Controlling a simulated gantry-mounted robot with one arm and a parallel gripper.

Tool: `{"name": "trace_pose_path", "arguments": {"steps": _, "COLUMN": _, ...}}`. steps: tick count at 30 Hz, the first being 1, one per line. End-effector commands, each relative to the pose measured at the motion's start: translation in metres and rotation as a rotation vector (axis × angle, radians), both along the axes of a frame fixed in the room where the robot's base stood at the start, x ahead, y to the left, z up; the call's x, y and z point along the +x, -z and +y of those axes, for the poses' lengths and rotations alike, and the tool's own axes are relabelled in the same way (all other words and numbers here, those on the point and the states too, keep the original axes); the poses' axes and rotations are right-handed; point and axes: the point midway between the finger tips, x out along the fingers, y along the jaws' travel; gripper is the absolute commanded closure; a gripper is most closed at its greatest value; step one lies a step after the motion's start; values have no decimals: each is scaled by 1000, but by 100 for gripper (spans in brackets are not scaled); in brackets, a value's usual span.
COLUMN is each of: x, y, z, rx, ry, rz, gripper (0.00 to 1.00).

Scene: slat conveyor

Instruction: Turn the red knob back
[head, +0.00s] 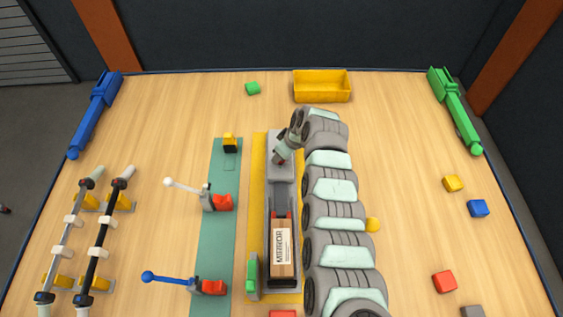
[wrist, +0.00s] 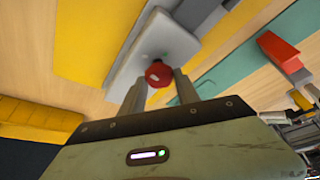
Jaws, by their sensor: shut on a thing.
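The red knob (wrist: 158,74) shows in the wrist view, on a light grey block (wrist: 155,42). My gripper (wrist: 159,82) has one finger on each side of the knob and is shut on it. In the head view my gripper (head: 279,158) is at the far end of the grey conveyor (head: 281,180). The gripper largely hides the knob there.
A brown labelled box (head: 281,250) lies on the near part of the conveyor. A white-handled lever (head: 185,186) and a blue-handled lever (head: 168,279) stand to the left. A yellow bin (head: 322,87) is at the back. Loose blocks lie at right.

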Motion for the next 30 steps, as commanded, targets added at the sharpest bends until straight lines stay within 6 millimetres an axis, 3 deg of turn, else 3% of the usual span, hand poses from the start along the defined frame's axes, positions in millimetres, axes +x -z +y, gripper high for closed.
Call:
{"name": "trace_pose_path", "arguments": {"steps": 1, "x": 1, "y": 9, "z": -1, "rx": -2, "ry": -27, "rz": 0, "gripper": 100}}
{"name": "trace_pose_path", "arguments": {"steps": 12, "x": 1, "y": 4, "z": -1, "rx": -2, "ry": -142, "rz": 1, "gripper": 100}}
{"name": "trace_pose_path", "arguments": {"steps": 26, "x": 0, "y": 2, "z": -1, "rx": -2, "ry": -152, "rz": 2, "gripper": 100}}
{"name": "trace_pose_path", "arguments": {"steps": 27, "x": 0, "y": 2, "z": -1, "rx": -2, "ry": -152, "rz": 3, "gripper": 60}}
{"name": "trace_pose_path", "arguments": {"steps": 30, "x": 0, "y": 2, "z": -1, "rx": -2, "ry": -152, "rz": 3, "gripper": 52}}
